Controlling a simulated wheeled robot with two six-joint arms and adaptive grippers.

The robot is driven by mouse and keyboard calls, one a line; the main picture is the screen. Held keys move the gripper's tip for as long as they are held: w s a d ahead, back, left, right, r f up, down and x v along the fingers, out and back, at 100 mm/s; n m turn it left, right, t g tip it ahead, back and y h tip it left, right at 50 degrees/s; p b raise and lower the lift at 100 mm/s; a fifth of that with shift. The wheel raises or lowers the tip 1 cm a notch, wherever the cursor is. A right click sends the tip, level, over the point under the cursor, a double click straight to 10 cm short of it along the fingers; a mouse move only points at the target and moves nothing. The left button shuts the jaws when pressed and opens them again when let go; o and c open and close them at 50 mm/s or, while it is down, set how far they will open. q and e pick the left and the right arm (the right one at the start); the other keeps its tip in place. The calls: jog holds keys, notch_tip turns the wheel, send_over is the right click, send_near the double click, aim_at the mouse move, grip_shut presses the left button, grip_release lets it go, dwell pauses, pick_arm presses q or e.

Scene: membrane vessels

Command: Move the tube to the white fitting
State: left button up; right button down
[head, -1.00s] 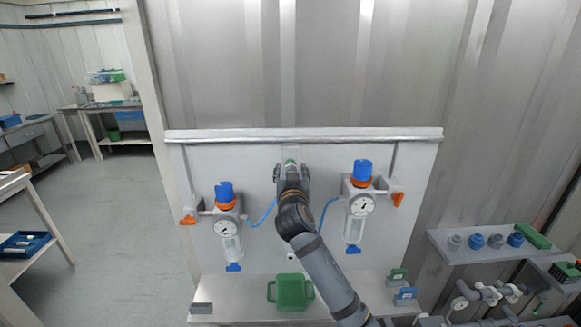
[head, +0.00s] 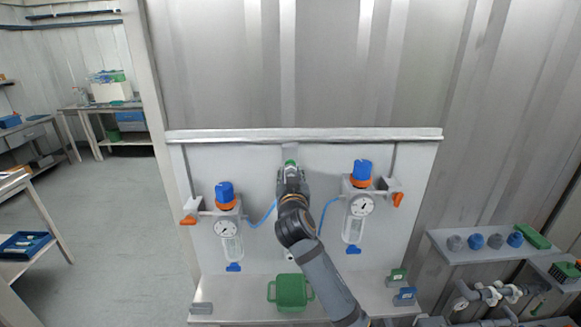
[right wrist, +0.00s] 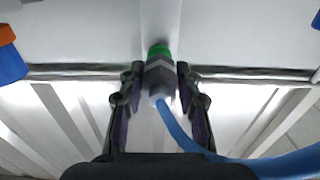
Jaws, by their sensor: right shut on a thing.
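The blue tube (head: 262,217) runs from the left vessel to the middle of the panel, and another blue length (head: 329,205) runs from the right vessel. In the right wrist view the tube (right wrist: 175,130) ends in a dark grey hex fitting (right wrist: 160,75), with a green ring (right wrist: 159,50) beyond it. My right gripper (head: 291,170) is shut on this grey end fitting, one finger on each side; it also shows in the right wrist view (right wrist: 159,78). A small pale piece (head: 289,256), perhaps the white fitting, shows low on the panel, partly hidden by my arm. My left gripper is not in view.
The left vessel (head: 232,245) and right vessel (head: 354,228) have gauges, blue caps and orange valves on either side of my arm. A green container (head: 290,291) stands on the shelf (head: 235,293) below. Caps and pipes are at the right.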

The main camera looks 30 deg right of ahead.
jog(key=shift+s+a+f, duration=0.1)
jog(key=shift+s+a, duration=0.1)
jog(key=shift+s, duration=0.15)
jog(key=shift+s, duration=0.1)
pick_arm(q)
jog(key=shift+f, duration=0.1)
pick_arm(e)
jog(key=shift+v, duration=1.6)
